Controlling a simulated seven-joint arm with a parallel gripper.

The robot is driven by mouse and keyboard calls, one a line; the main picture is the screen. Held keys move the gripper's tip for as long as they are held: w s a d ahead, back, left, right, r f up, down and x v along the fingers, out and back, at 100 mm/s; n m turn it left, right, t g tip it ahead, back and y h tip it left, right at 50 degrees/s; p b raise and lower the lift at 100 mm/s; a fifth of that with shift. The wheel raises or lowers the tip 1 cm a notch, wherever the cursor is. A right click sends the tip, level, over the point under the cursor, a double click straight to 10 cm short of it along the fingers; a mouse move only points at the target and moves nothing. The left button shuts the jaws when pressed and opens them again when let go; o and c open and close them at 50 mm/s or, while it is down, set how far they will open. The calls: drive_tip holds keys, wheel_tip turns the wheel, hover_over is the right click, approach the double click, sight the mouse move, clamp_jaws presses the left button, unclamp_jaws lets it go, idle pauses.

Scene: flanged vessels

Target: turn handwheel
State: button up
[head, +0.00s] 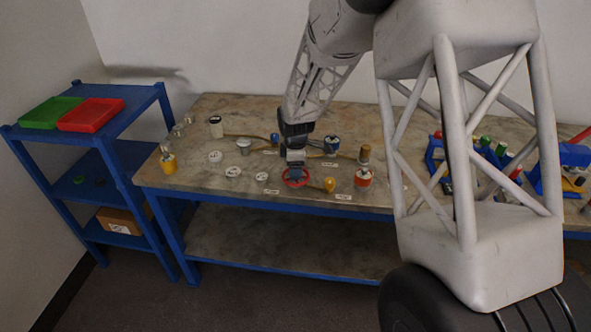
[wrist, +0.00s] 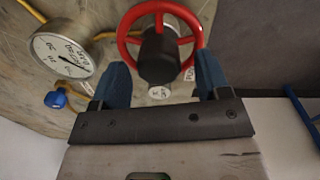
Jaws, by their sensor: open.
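The red handwheel (head: 296,178) is on the worktable near its front edge, below my gripper in the head view. In the wrist view the red handwheel (wrist: 127,31) shows a round rim, spokes and a dark hub (wrist: 159,58). My gripper (wrist: 168,80) is open, with its two blue fingers on either side of the hub's near end. I cannot tell whether the fingers touch the wheel. In the head view my gripper (head: 295,166) comes down over the wheel and hides part of it.
A dial gauge (wrist: 62,55) and a blue knob (wrist: 56,99) are left of the wheel in the wrist view. On the worktable (head: 218,112) stand a yellow-based fitting (head: 168,162), a red-based fitting (head: 363,177) and a yellow knob (head: 329,184). A blue shelf (head: 128,97) holds green and red trays.

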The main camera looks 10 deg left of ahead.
drive_tip(key=shift+f, duration=0.75)
drive_tip(key=shift+c, duration=0.5)
drive_tip(key=c, duration=0.8)
drive_tip(key=shift+c, duration=0.2)
